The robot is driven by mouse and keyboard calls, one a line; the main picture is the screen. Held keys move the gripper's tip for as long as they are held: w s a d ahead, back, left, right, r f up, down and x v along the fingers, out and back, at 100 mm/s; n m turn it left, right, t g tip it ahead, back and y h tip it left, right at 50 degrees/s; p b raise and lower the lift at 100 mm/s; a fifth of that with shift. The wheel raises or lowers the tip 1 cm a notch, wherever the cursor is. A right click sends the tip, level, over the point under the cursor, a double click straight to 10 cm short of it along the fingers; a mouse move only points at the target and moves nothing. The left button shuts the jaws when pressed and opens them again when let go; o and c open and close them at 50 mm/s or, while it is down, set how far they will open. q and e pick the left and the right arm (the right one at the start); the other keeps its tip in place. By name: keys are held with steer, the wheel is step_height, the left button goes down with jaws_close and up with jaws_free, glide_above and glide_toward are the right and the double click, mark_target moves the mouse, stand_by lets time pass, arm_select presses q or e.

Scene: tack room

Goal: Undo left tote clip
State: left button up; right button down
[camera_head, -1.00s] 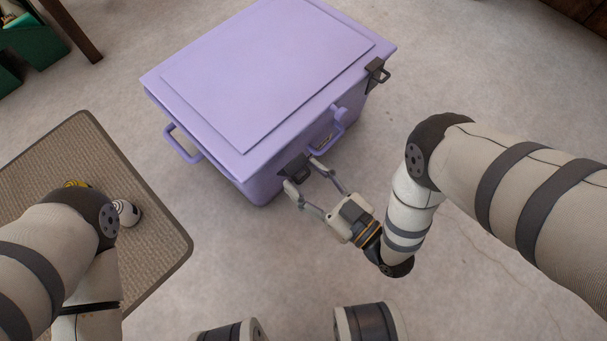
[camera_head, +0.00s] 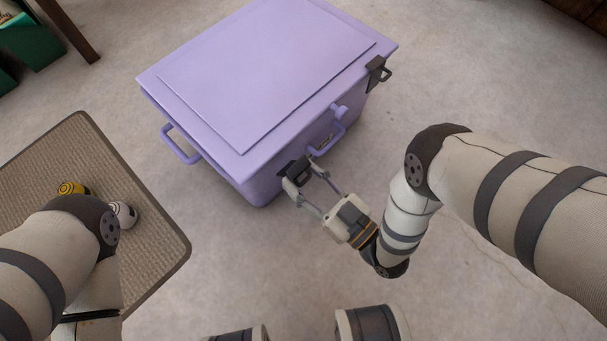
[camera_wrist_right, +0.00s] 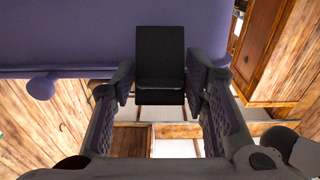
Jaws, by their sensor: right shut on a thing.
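The lilac tote (camera_head: 205,75) stands on the floor with its lid on. Its left clip (camera_head: 299,168) is a dark latch on the front side, near the lower corner. My right gripper (camera_head: 302,179) is shut on this clip, with a finger on each side. In the right wrist view the clip (camera_wrist_right: 160,55) shows as a dark plate between the fingertips (camera_wrist_right: 160,88), in front of the lilac wall. The fingers partly hide the clip in the head view. The right clip (camera_head: 377,74) sits at the other front corner, against the tote. My left gripper is out of view.
A lilac handle (camera_head: 328,140) sits between the clips, and another handle (camera_head: 181,147) is on the left side. The floor right of the tote is clear.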

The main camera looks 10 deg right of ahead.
steer(key=shift+s+d+f+t+y+b, duration=0.1)
steer(key=shift+f+t+y+b, duration=0.95)
steer(key=shift+b, duration=0.75)
steer(key=shift+s+d+f+t+y+b, duration=0.1)
steer(key=shift+f+t+y+b, duration=0.55)
steer(key=shift+t+b, duration=0.9)
steer(key=c, duration=1.2)
jaws_free()
